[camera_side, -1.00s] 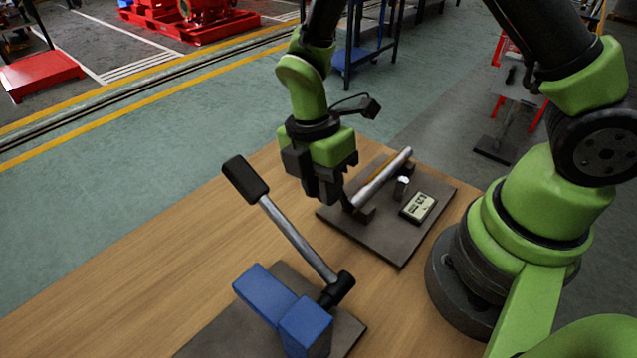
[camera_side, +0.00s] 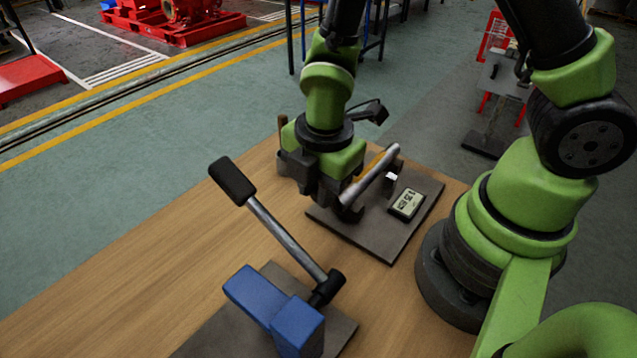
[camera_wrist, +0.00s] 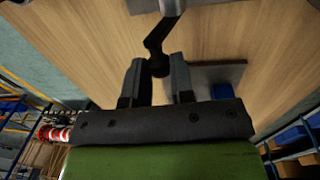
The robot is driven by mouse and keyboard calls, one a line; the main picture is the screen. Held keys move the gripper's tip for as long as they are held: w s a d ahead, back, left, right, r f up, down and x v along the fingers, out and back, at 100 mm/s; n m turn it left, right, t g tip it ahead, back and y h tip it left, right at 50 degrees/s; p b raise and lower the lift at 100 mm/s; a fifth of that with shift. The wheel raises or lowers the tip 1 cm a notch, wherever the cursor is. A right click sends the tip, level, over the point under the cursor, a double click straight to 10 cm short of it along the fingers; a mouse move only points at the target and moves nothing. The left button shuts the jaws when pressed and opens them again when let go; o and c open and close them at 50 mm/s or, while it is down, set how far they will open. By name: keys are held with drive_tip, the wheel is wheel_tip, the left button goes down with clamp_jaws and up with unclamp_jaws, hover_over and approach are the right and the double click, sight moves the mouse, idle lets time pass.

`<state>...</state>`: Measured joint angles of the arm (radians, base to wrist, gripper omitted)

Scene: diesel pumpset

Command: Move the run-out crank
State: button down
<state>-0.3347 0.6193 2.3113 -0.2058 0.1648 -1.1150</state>
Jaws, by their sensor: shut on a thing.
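The run-out crank (camera_wrist: 156,42) is a black cranked arm at the end of a silver shaft, seen in the wrist view. The shaft (camera_side: 372,177) lies on dark supports on a grey plate (camera_side: 372,240). My gripper (camera_side: 338,208) is at the shaft's near left end, low over the plate's left edge. In the wrist view my gripper (camera_wrist: 157,72) has its two dark fingers on either side of the crank's black end, shut on it. In the side view my gripper hides most of the crank. A brown upright peg (camera_side: 283,131) shows behind my gripper.
A small digital gauge (camera_side: 407,203) lies on the plate right of the shaft. The wooden table (camera_side: 165,275) is clear at left.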

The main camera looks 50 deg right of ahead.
drive_tip(key=c, duration=1)
unclamp_jaws()
drive_tip(key=r, duration=1)
drive_tip(key=shift+s, duration=0.35)
